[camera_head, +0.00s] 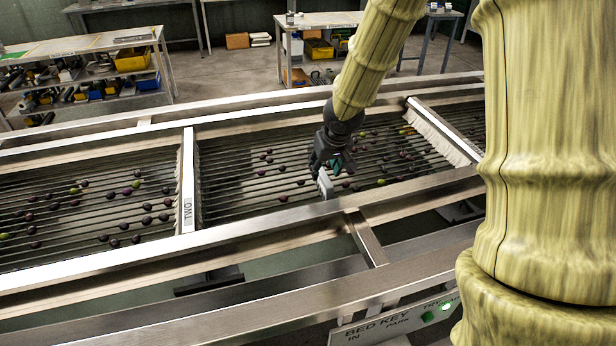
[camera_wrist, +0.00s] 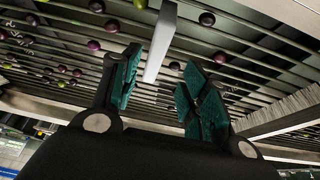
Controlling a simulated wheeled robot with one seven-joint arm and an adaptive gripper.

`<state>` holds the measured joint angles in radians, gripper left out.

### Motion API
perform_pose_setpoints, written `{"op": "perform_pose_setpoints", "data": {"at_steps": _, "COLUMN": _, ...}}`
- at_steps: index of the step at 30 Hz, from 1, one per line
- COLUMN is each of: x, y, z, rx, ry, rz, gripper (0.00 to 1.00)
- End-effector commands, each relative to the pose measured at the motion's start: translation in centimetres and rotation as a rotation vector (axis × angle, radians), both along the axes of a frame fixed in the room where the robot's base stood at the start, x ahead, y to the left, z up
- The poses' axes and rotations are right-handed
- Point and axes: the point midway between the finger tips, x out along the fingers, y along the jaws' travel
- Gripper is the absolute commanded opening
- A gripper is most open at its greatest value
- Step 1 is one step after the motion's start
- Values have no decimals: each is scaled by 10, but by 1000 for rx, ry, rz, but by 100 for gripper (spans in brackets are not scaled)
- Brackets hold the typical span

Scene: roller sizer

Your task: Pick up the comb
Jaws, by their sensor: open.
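A pale grey, narrow flat piece, which I take for the comb (camera_head: 325,184), shows just below my gripper (camera_head: 332,160) over the roller bed in the head view. In the wrist view the comb (camera_wrist: 162,38) runs from the top edge down toward the gap between the green-padded fingers of my gripper (camera_wrist: 160,60). The fingers are spread apart, with visible space on both sides of the comb. Its teeth cannot be made out. Whether it touches the rollers is unclear.
Several dark, purple and green fruits (camera_head: 147,207) lie on the rollers. A metal crossbar labelled TWO (camera_head: 188,182) stands left of my gripper, and a divider with a pale fringe (camera_head: 440,130) stands right. Metal rails (camera_head: 250,230) border the bed. A control panel (camera_head: 395,325) is in front.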

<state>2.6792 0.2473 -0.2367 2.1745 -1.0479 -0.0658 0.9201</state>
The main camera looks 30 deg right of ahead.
Motion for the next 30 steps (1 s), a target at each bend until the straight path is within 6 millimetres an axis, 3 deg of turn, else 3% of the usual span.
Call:
{"op": "perform_pose_setpoints", "data": {"at_steps": 6, "x": -18, "y": -7, "z": 1, "rx": -4, "ry": -16, "rz": -9, "gripper": 45}}
{"op": "perform_pose_setpoints", "data": {"at_steps": 10, "x": -19, "y": -10, "z": -8, "rx": -5, "ry": -21, "rz": -13, "gripper": 45}}
{"op": "perform_pose_setpoints", "data": {"at_steps": 21, "x": 25, "y": -10, "z": -54, "rx": -3, "ry": 6, "rz": -4, "gripper": 45}}
{"op": "perform_pose_setpoints", "data": {"at_steps": 30, "x": 25, "y": -12, "z": -60, "rx": -5, "ry": 2, "rz": -5, "gripper": 45}}
